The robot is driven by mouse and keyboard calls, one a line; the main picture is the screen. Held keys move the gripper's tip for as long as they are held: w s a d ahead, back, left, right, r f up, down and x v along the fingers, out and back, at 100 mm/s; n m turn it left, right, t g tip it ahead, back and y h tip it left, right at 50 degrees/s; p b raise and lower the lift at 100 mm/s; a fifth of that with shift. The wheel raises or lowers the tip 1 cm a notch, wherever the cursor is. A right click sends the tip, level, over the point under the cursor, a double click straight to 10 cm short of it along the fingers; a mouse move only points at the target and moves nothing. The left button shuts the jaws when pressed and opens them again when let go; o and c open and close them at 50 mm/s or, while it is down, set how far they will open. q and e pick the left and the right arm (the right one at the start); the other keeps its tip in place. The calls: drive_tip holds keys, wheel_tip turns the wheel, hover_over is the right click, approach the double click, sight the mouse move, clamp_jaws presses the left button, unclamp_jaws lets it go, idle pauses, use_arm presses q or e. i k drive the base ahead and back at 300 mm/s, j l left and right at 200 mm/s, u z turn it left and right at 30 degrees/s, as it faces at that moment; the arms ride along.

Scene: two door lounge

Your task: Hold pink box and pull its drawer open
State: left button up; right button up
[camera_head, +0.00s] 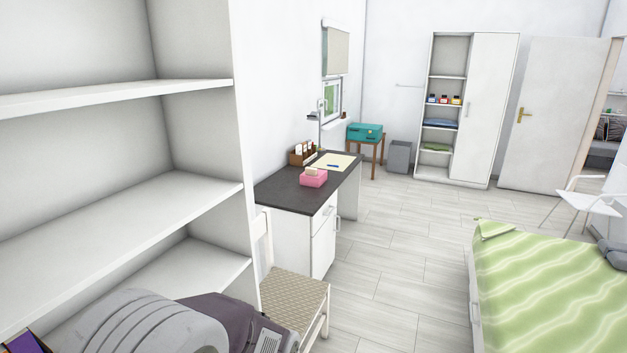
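The pink box (314,177) is small and sits near the front edge of the dark-topped desk (283,192), with something pale on its top. It is too small in the picture to make out a drawer on it. The white desk has its own drawer (329,213) at the top of its front, which looks shut, with a cupboard door below. Neither of my grippers is in view, and nothing touches the pink box.
A chair with a woven seat (293,299) stands before the desk. An empty white shelf unit (120,95) fills the left. A bed with a green cover (550,290) is at right; pale floor (385,265) lies clear between. A teal box (365,132) stands on a small table beyond.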

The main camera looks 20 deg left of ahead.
sight(315, 178)
drive_tip(key=i+z, duration=0.1)
drive_tip(key=i, duration=2.95)
drive_tip(key=i+l+u, duration=0.15)
drive_tip(key=i+u, duration=0.35)
drive_tip(key=i, duration=0.15)
drive_tip(key=i+l+u, duration=0.45)
drive_tip(key=i, duration=0.15)
drive_tip(key=i+l+u, duration=0.75)
drive_tip(key=l+u, duration=0.15)
drive_tip(key=i+l+u, duration=0.2)
drive_tip(key=l+u, duration=0.2)
drive_tip(key=i+l+u, duration=0.1)
drive_tip(key=l+u, duration=0.3)
drive_tip(key=l, duration=0.25)
drive_tip(key=l+u, duration=0.4)
drive_tip(key=l, duration=0.15)
drive_tip(key=l+u, duration=0.45)
drive_tip(key=i+j+z, duration=0.15)
drive_tip(key=i+j, duration=0.15)
drive_tip(key=i+j+z, duration=0.2)
drive_tip(key=j, duration=0.25)
drive_tip(key=i+j+z, duration=0.15)
drive_tip(key=i+j, duration=0.2)
